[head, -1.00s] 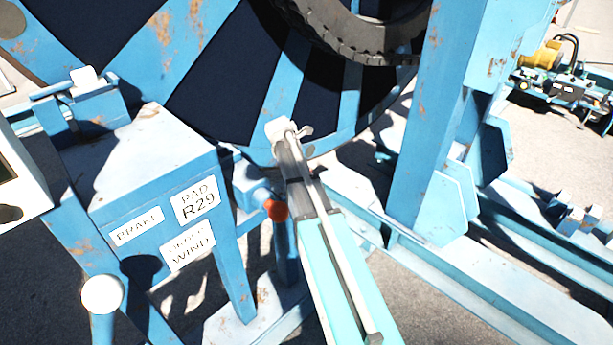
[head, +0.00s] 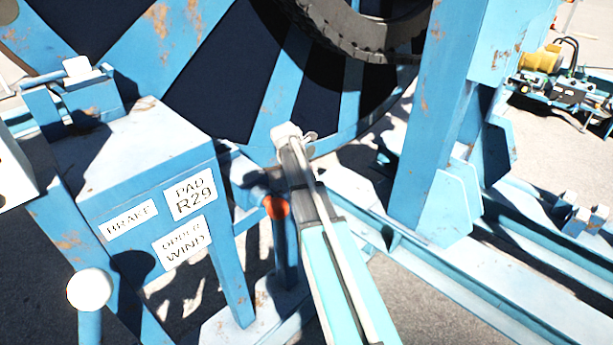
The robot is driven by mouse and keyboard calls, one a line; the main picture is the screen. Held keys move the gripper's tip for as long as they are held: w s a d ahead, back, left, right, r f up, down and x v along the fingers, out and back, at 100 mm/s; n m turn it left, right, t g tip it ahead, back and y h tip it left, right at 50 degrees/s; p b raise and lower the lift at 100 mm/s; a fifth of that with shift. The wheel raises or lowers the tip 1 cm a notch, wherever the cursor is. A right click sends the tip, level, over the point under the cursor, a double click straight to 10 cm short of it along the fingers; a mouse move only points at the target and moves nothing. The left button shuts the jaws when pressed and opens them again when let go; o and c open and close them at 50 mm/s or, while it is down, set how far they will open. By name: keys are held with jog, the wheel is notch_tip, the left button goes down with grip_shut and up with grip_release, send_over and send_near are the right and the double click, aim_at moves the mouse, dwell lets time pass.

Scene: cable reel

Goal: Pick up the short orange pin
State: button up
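The short orange pin (head: 277,207) shows as a round orange end on a blue bracket, just right of the blue control box. The rest of the pin is hidden, partly behind my arm's edge. My arm reaches up from the bottom middle, passing close along the right of the pin in the picture. My gripper (head: 303,138) is at the far end of the arm, above and slightly right of the pin in the picture, in front of the reel's lower rim. It appears apart from the pin. Its fingers are too small to read.
The blue box (head: 140,155) with brake and wind labels stands left of the pin. A white ball knob (head: 90,290) is at lower left. A thick blue upright (head: 430,130) stands to the right. The large spoked reel (head: 230,75) fills the back.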

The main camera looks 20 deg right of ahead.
dwell(0.5)
jog(key=c, duration=1.3)
